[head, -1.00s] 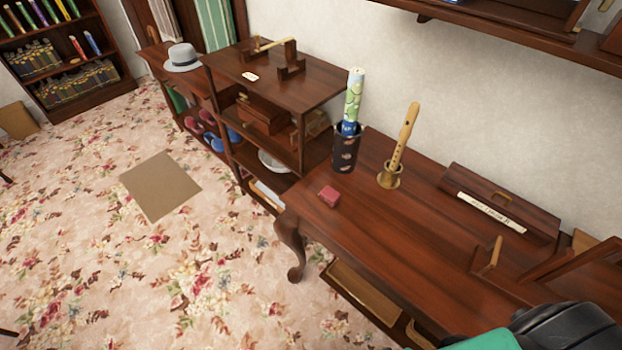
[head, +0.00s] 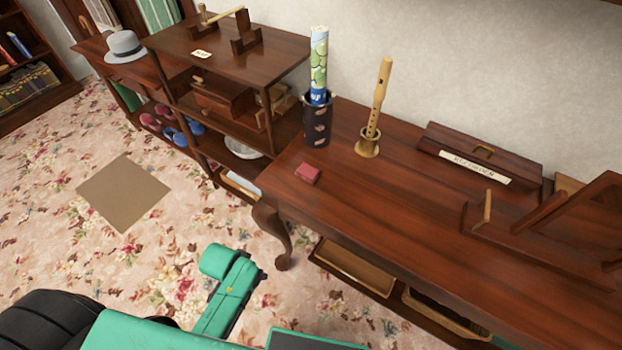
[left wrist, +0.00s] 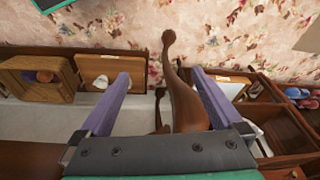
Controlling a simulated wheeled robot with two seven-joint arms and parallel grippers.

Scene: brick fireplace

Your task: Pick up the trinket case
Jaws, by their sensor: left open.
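A small dark red case (head: 307,174), which looks like the trinket case, lies on the near left part of the long wooden table (head: 400,200), in front of a dark cylindrical holder. My left gripper (left wrist: 160,75) is open and empty in the left wrist view, its two purple fingers spread. Between and beyond the fingers are a curved table leg (left wrist: 185,100) and the floor. The red case does not show in the left wrist view. In the head view my green left arm reaches in low, in front of the table; its fingers cannot be made out. My right gripper is not in view.
A dark holder (head: 317,125) with a rolled paper tube and a recorder (head: 380,95) in a brass stand are behind the case. A labelled wooden box (head: 480,152) stands further right. Open trays (head: 355,267) sit below the table. A shelf unit (head: 228,50) adjoins at left.

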